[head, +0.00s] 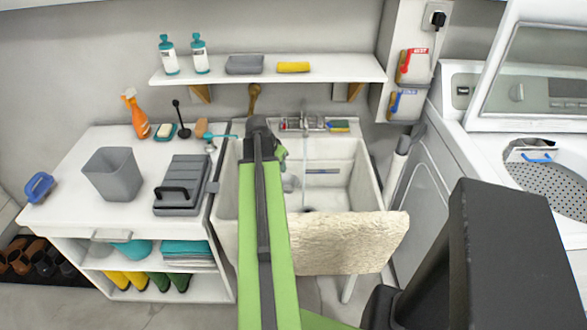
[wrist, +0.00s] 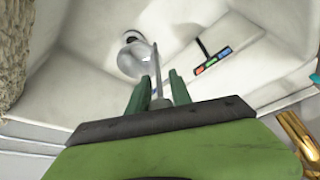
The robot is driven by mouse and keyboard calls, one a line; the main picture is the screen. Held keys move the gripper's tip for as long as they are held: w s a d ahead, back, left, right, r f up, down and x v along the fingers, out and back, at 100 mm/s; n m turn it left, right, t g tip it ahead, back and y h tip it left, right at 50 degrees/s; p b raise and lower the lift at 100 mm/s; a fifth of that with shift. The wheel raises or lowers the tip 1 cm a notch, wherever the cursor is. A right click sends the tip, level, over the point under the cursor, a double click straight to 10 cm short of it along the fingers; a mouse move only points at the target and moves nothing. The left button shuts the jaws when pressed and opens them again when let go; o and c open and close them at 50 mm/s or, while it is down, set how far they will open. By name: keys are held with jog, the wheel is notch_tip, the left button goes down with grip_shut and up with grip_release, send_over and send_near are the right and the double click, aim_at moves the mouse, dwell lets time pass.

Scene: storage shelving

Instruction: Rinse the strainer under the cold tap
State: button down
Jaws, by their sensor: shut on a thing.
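My gripper (head: 281,155) is over the left part of the white sink (head: 364,185), its arm crossing the front rim. In the wrist view its green fingers (wrist: 160,92) are shut on the strainer's thin handle. The round grey strainer (wrist: 136,58) hangs in the basin close to the dark drain (wrist: 132,38); it also shows in the head view (head: 290,184). The tap (head: 303,123) is at the sink's back edge, with a thin stream of water (head: 304,160) falling from it. The stream appears just right of the strainer; I cannot tell whether they touch.
A grey case (head: 182,185) stands on the left counter.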

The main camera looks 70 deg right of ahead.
dwell(0.4)
jog(key=w+a+r+p, duration=0.1)
jog(key=a+r+p, duration=0.3)
jog(key=a, duration=0.1)
dwell(0.3)
